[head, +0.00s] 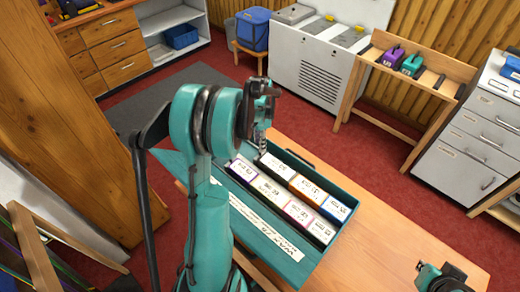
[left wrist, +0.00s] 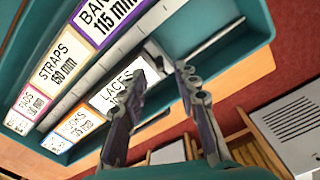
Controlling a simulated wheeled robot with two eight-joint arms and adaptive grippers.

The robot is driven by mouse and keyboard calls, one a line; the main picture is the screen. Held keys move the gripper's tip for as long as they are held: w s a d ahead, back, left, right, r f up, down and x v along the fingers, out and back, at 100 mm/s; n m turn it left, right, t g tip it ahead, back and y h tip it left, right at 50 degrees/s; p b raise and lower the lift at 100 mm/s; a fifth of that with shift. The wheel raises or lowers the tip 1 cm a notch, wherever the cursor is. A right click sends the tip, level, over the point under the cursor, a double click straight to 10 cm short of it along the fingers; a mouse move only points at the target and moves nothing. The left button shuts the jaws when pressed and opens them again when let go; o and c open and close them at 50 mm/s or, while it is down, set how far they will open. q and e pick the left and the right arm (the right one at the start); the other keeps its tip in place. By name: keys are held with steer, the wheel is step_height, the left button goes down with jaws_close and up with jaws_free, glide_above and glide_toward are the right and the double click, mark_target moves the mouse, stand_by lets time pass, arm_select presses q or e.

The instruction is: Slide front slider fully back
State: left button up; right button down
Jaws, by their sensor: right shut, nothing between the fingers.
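A teal open box (head: 330,243) lies on the wooden table and holds two rows of labelled blocks. In the left wrist view, a LACES block (left wrist: 112,92) and a hooks block (left wrist: 75,125) form one row; bands (left wrist: 105,22) and straps (left wrist: 58,62) blocks stand in the other. My left gripper (head: 262,128) is over the far-left end of the box. In the left wrist view, its fingers (left wrist: 163,85) are apart, with the left finger overlapping the LACES block. I cannot clearly pick out the front slider. My right gripper (head: 442,275) is shut at the lower right.
The table (head: 385,245) is bare to the right of the box. A wooden post (head: 75,120) stands at left. A white cabinet (head: 320,70), a wooden stand (head: 420,65) with tools and a grey drawer unit (head: 465,140) are beyond, across red floor.

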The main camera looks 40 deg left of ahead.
arm_select(q)
steer(key=shift+f+b, duration=0.45)
steer(key=shift+f, duration=1.55)
jaws_close()
steer(key=a, duration=0.7)
steer(key=w+a, duration=0.1)
steer(key=a, duration=0.3)
steer(key=shift+a, duration=0.15)
steer(key=shift+s, duration=0.1)
jaws_free()
